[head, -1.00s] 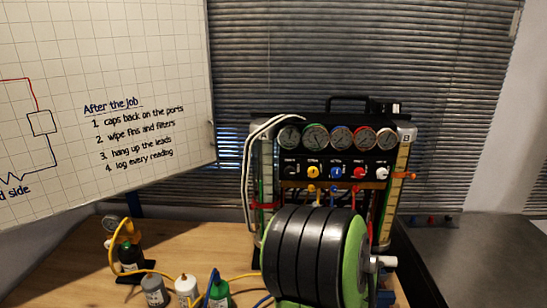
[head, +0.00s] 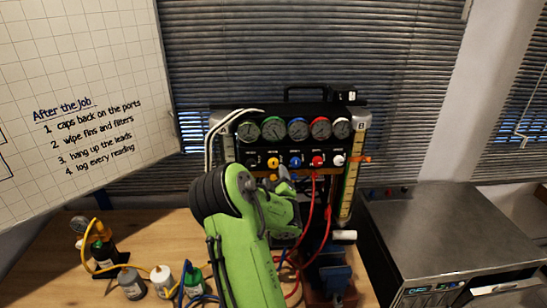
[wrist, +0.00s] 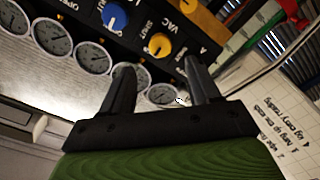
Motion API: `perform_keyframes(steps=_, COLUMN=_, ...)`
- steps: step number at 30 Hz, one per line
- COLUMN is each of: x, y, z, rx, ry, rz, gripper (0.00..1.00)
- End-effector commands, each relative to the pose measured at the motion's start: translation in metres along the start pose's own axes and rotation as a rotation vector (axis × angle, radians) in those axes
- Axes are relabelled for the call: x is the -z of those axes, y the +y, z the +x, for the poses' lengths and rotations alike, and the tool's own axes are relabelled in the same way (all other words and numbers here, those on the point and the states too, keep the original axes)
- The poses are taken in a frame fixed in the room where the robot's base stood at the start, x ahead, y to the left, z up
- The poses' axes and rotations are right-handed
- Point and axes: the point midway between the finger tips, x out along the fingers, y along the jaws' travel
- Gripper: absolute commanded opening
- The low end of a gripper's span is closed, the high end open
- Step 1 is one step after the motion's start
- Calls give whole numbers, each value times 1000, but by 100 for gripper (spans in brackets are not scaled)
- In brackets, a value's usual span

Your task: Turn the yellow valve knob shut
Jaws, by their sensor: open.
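The yellow valve knob (head: 273,162) is second from the left in the row of knobs below the gauges on the panel. It also shows in the wrist view (wrist: 159,45), where lettering beside it reads "VAC" and "SHUT". My gripper (wrist: 160,68) is open, with one finger on each side of the picture and the yellow knob between and beyond the tips. Nothing is between the fingers, and I see no clear contact with the knob. In the head view my green arm reaches to the panel and partly hides its lower side and my gripper.
A blue knob (wrist: 116,16) sits beside the yellow one; red (head: 318,161) and white (head: 338,160) knobs are farther right. Red hoses (head: 328,210) hang below the panel. Several bottles stand on the wooden bench at left. A metal-topped cabinet (head: 450,230) stands at right.

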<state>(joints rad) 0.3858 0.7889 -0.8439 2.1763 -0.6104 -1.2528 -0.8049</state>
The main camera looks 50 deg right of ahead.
Motion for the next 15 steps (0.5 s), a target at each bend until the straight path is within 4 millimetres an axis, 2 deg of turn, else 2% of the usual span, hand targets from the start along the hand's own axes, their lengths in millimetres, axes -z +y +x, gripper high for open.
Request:
perform_keyframes(steps=6, x=-2, y=-3, z=22, rx=-7, ry=1, rz=3, gripper=61)
perform_keyframes(steps=10, x=-4, y=-2, z=52, rx=-6, ry=0, rz=1, gripper=61)
perform_keyframes(steps=15, x=-4, y=-1, z=70, rx=-6, ry=-3, rz=1, gripper=61)
